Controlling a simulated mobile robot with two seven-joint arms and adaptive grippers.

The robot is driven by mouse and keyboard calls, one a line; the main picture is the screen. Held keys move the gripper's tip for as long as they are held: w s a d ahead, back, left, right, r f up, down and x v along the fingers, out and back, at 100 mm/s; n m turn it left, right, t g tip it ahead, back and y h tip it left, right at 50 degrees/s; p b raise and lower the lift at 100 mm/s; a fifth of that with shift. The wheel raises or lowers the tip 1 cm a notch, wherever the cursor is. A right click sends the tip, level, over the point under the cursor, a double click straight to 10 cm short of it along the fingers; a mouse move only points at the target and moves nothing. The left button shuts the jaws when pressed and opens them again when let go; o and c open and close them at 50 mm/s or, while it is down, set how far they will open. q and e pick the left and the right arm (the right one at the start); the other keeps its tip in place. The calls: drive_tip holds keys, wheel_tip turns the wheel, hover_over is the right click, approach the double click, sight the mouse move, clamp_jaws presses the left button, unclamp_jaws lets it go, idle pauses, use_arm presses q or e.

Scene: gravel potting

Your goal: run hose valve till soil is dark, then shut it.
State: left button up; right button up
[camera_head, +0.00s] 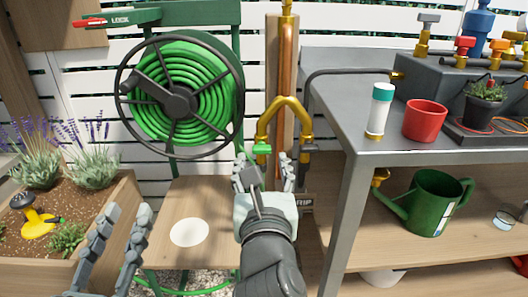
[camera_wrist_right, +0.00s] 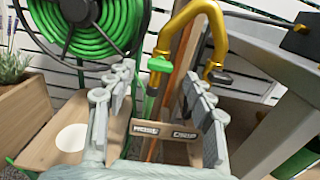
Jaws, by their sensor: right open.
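A brass two-way pipe fitting (camera_head: 284,112) hangs on a wooden post. Its left leg carries a green valve handle (camera_head: 262,149), which lies crosswise to the leg; the right leg has a black handle (camera_wrist_right: 220,76). My right gripper (camera_head: 264,176) is open and empty just below the green handle. In the right wrist view the green handle (camera_wrist_right: 160,64) shows beyond and between the spread fingers, seemingly untouched. The planter soil (camera_head: 75,208) at left looks medium brown, with a yellow sprinkler (camera_head: 38,222) on it; I see no water spray. My left gripper (camera_head: 118,238) is open and empty near the planter's right side.
A green hose reel (camera_head: 180,90) stands left of the post. A grey bench (camera_head: 350,150) at right holds a white bottle (camera_head: 379,112), a red pot (camera_head: 425,121) and a potted plant (camera_head: 486,103). A green watering can (camera_head: 435,203) stands on the lower shelf.

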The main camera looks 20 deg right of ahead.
sight(262, 151)
drive_tip(key=shift+x, duration=2.2)
drive_tip(key=shift+c, duration=0.5)
drive_tip(key=c, duration=1)
